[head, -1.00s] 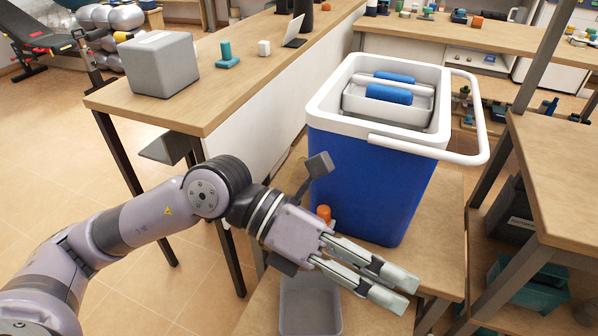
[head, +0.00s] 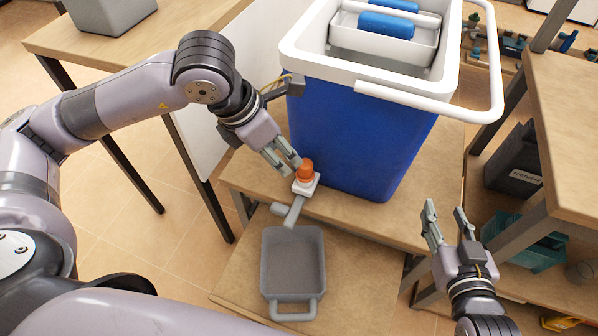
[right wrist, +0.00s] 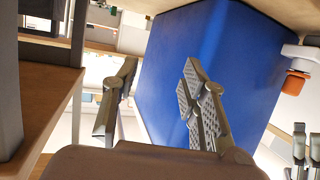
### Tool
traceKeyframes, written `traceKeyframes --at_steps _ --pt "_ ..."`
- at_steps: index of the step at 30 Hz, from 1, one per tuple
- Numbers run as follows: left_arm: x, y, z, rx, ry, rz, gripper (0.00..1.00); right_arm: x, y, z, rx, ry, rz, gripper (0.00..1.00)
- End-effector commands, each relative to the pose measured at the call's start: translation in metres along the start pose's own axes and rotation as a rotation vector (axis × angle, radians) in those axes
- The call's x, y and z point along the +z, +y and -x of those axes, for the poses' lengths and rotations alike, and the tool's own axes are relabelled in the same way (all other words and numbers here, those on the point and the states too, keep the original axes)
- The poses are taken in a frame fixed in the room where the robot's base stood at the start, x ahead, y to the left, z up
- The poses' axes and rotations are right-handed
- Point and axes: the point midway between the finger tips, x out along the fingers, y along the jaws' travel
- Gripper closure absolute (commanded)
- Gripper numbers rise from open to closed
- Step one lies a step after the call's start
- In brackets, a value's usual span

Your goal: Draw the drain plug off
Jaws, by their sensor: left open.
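The orange drain plug (head: 305,172) sits on a white fitting (head: 306,186) low at the front left of the blue cooler (head: 360,140). My left gripper (head: 284,163) is open, its fingertips just left of the plug; whether they touch it I cannot tell. My right gripper (head: 446,215) is open and empty, right of the cooler's front. In the right wrist view, its fingers (right wrist: 155,100) stand apart before the blue cooler wall (right wrist: 215,70). The plug shows at the right edge there (right wrist: 293,83), beside the white fitting (right wrist: 303,56).
A grey spout (head: 291,211) extends from the fitting toward a grey handled tub (head: 312,295) on a lower wooden step. The cooler's white handle (head: 440,105) juts out over its front right. A wooden shelf unit (head: 570,120) stands at the right, a long table (head: 75,40) at the left.

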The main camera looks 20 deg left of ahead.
Motion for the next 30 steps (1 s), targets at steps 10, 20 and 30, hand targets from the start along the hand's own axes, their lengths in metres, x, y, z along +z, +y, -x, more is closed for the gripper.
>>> traceKeyframes --at_steps 10,20,30 --pt "-0.001 -0.001 -0.06 -0.004 0.001 0.0 0.59 -0.062 -0.009 0.002 -0.021 0.346 -0.004 0.6" --pt "-0.001 -0.001 -0.107 -0.004 0.001 0.0 0.59 -0.112 -0.015 0.024 -0.037 0.643 -0.012 0.6" --pt "0.0 -0.001 -0.124 -0.003 0.0 -0.001 0.59 -0.13 -0.018 0.038 -0.044 0.76 -0.017 0.6"
